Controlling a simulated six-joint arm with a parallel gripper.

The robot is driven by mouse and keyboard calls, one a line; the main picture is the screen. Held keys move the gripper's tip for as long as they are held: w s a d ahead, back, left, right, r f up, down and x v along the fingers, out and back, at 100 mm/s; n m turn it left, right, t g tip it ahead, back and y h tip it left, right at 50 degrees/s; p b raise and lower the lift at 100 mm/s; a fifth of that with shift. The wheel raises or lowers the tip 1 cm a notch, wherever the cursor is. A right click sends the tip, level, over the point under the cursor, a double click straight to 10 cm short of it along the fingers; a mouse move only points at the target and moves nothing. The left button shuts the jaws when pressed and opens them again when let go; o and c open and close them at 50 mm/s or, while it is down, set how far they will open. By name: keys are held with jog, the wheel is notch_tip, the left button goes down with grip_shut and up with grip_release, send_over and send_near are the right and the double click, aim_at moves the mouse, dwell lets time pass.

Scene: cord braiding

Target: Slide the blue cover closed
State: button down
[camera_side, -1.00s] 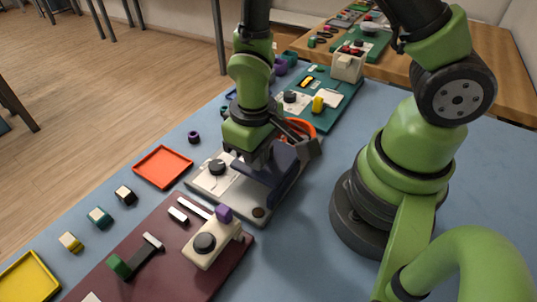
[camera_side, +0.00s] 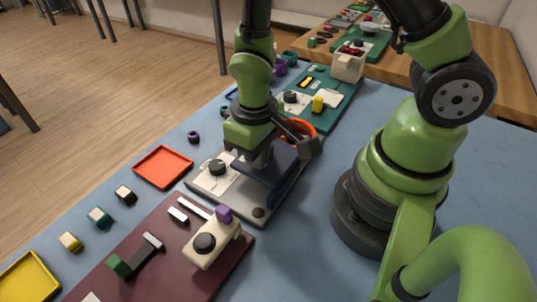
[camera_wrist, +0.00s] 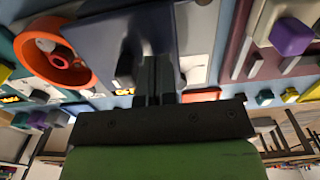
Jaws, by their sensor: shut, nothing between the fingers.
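The dark blue cover (camera_side: 284,184) sits on a pale grey board (camera_side: 244,209) in the side view, with part of it hidden behind my gripper. In the wrist view the cover (camera_wrist: 105,35) fills the upper middle, with a dark raised block (camera_wrist: 126,68) close to the left of my fingers. My gripper (camera_side: 258,162) is low over the cover's left side. In the wrist view my gripper (camera_wrist: 157,70) has its fingers together and nothing between them. I cannot tell whether the fingers touch the block.
An orange ring-shaped part (camera_side: 303,130) stands just behind the cover. A maroon board (camera_side: 180,245) with a cream block and purple knob (camera_side: 224,214) lies in front. An orange tray (camera_side: 162,167) is at the left. A teal board (camera_side: 335,100) lies behind.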

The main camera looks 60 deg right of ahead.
aim_at(288, 120)
jog(key=shift+d, duration=5.8)
jog(key=shift+a, duration=0.15)
jog(key=shift+a, duration=0.5)
notch_tip(288, 120, up, 11)
jog(key=shift+r, duration=0.15)
jog(key=s+a+r+m+t+y, duration=0.1)
jog(key=s+a+r+m+t, duration=0.1)
jog(key=r, duration=0.4)
jog(key=s+a+r+m+t+y, duration=0.1)
jog(key=s+a+r+m+t, duration=0.1)
jog(key=s+a+r+t, duration=0.3)
jog(key=shift+s+r, duration=0.35)
jog(key=shift+r, duration=0.55)
